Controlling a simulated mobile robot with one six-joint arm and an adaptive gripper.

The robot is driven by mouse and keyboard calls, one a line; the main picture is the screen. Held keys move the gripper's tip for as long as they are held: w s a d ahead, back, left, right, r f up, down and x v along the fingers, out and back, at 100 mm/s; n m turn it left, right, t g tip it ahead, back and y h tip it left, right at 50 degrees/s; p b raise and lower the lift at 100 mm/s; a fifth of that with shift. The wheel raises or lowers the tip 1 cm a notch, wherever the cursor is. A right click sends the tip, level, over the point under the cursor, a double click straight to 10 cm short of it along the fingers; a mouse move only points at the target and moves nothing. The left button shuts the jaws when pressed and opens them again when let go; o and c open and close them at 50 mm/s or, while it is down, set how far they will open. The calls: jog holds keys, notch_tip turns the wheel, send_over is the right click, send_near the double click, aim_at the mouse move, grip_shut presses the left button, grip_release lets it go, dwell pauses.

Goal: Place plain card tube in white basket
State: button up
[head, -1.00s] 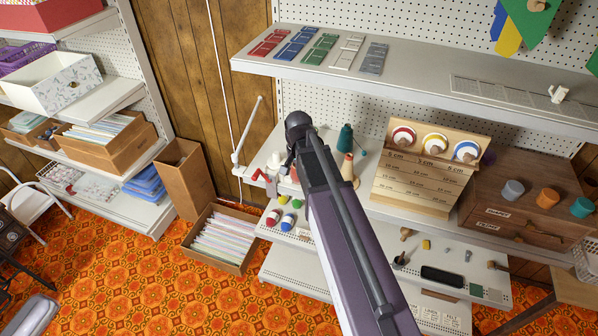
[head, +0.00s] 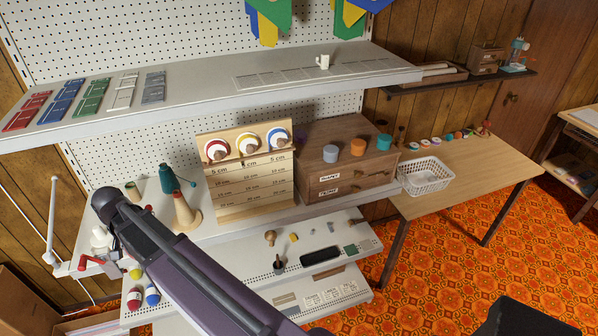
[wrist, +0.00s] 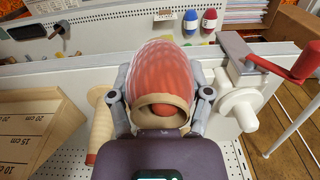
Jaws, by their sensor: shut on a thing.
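The plain card tube (wrist: 161,98) appears to be the thing between my gripper's (wrist: 162,90) fingers in the wrist view; its tan round end faces the camera. Something red shows inside that end. A large reddish cross-patterned dome (wrist: 166,60) rises directly beyond it; I cannot tell whether the two are joined. My gripper is shut on the tan-ended thing, above the shelf beside the red-cranked winder. In the head view my arm hides most of this spot. The white basket (head: 425,178) is empty on the wooden table at right, well apart from my gripper.
The winder's red crank (wrist: 276,62) is close at right in the wrist view. A measuring stand (head: 240,185) and drawer box (head: 345,165) lie towards the basket.

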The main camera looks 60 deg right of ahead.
jog(key=shift+f+b, duration=1.65)
jog(key=shift+f, duration=0.5)
jog(key=shift+s, duration=0.2)
